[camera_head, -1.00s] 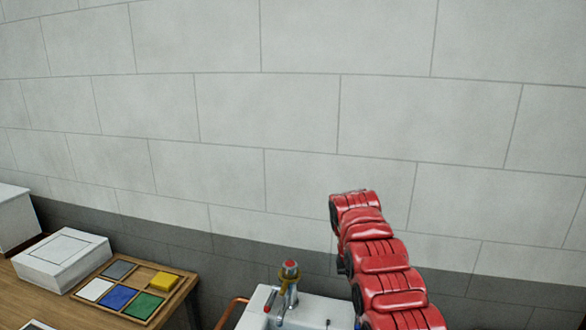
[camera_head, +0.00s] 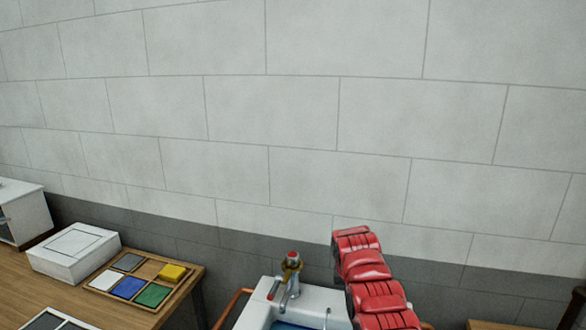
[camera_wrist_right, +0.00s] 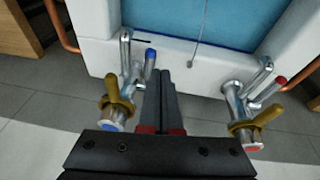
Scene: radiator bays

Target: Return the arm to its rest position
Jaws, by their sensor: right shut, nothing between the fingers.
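My right arm (camera_head: 372,285), red and segmented, rises from the bottom of the head view right of centre. Its gripper is hidden there. In the right wrist view my right gripper (camera_wrist_right: 167,78) has its dark fingers together with nothing between them. The fingers point toward a white basin (camera_wrist_right: 100,65), between a tap with a blue mark (camera_wrist_right: 120,95) on the left and a tap with a red mark (camera_wrist_right: 248,105) on the right. I cannot tell whether the fingers touch anything. My left arm and gripper are not in view.
Blue water (camera_wrist_right: 215,20) and a chain show in the basin. Copper pipes (camera_wrist_right: 60,25) flank it. In the head view a wooden table (camera_head: 50,285) at left holds a white box (camera_head: 75,255) and a tray (camera_head: 197,275) of coloured tiles. A pale block wall (camera_head: 300,110) stands behind.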

